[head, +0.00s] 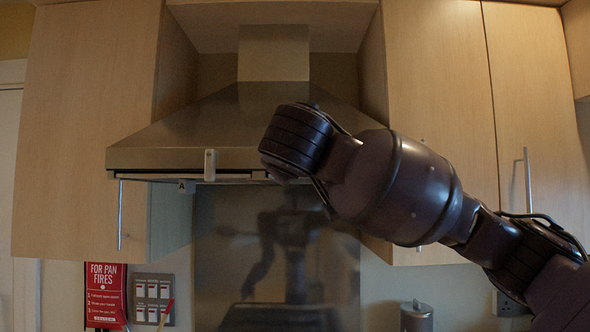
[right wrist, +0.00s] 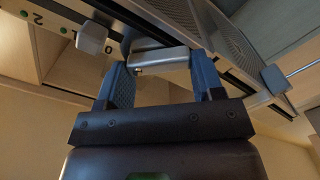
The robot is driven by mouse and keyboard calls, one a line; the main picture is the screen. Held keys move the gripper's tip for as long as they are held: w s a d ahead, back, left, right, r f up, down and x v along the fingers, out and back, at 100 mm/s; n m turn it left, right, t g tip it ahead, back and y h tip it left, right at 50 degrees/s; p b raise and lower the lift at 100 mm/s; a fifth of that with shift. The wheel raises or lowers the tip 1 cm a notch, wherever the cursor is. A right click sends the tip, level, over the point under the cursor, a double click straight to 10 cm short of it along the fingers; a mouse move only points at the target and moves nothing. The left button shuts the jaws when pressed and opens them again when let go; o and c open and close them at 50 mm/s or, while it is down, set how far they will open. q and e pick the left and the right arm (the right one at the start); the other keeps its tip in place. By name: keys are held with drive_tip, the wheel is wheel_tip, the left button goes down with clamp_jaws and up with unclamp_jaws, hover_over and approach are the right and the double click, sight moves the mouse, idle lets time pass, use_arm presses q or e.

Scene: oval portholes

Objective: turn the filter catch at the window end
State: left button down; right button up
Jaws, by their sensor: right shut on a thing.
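The cooker hood (head: 205,125) hangs between wall cupboards in the head view. In the right wrist view I see its underside from below, with a perforated metal filter (right wrist: 233,45). My right gripper (right wrist: 160,68) is shut on a small silver catch (right wrist: 165,57), a short bar held crosswise between the blue fingers. In the head view my right arm reaches up to the hood's front edge and hides this catch and the fingers. I cannot tell from these views which end is the window end. My left gripper is not in view.
A pale block-shaped knob (right wrist: 92,37) sits left of the held catch beside a numbered strip; a pale upright piece (head: 210,165) shows on the hood's front edge. A grey block (right wrist: 275,79) is to the right. Below are a red pan-fire sign (head: 103,290) and switches (head: 153,297).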

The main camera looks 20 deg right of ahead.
use_arm(q)
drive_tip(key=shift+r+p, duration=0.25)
drive_tip(key=shift+p, duration=0.35)
use_arm(e)
drive_tip(key=shift+s+d+f+n, duration=0.1)
drive_tip(key=shift+d+f+n, duration=0.1)
drive_tip(key=shift+n, duration=1.35)
drive_tip(key=shift+s+d+f+n, duration=0.15)
drive_tip(key=shift+f+n, duration=0.1)
drive_tip(key=shift+n, duration=1.35)
drive_tip(key=shift+w+d+f+n, duration=0.1)
drive_tip(key=shift+d+f+n, duration=0.1)
drive_tip(key=shift+n, duration=1.35)
drive_tip(key=o, duration=0.9)
drive_tip(key=shift+s, duration=0.1)
